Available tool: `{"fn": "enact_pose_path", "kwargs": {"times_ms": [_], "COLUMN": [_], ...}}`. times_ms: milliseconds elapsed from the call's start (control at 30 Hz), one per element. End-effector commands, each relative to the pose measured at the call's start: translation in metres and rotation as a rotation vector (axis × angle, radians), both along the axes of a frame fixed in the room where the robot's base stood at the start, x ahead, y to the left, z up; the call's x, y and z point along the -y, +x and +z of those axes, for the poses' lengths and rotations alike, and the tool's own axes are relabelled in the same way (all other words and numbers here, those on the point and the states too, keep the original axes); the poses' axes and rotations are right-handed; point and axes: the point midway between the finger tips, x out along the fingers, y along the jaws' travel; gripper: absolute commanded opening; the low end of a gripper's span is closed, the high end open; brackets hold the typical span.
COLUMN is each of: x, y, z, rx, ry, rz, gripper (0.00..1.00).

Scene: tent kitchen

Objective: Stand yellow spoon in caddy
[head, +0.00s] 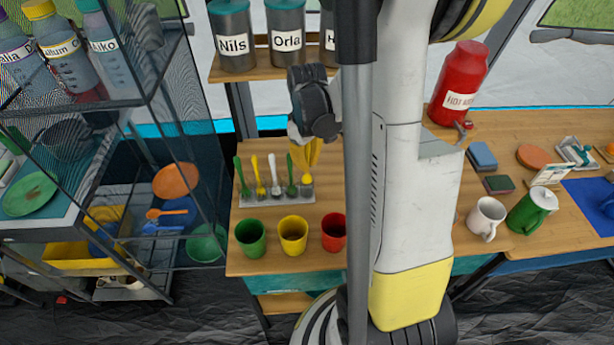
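My gripper (305,152), with yellow fingers, points down over the right end of a low grey holder (254,197) on the wooden table. Several spoons stand upright in a row at the holder: a green one (239,172), a yellow one (257,176), a white one (275,175) and another green one (291,172). A second yellow spoon (306,179) shows at the right end, directly below my fingertips. I cannot tell whether the fingers are closed on it, or whether its lower end is in the holder. Nothing here is clearly marked as the caddy.
Green (250,238), yellow (292,236) and red (333,230) cups stand in front of the holder. A shelf with labelled jars (233,40) is behind. A glass-sided rack (110,150) stands left. My arm hides the table's middle; mugs (486,218) stand right.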

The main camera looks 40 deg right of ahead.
Motion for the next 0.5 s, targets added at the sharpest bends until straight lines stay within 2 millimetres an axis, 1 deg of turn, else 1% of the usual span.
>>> {"fn": "enact_pose_path", "kwargs": {"times_ms": [200,267,500], "x": [0.000,0.000,0.000], "y": [0.000,0.000,0.000], "z": [-0.035,-0.042,-0.042], "rx": [0.000,0.000,0.000], "ry": [0.000,0.000,0.000], "rz": [0.000,0.000,0.000], "gripper": [0.00,0.00,0.00]}}
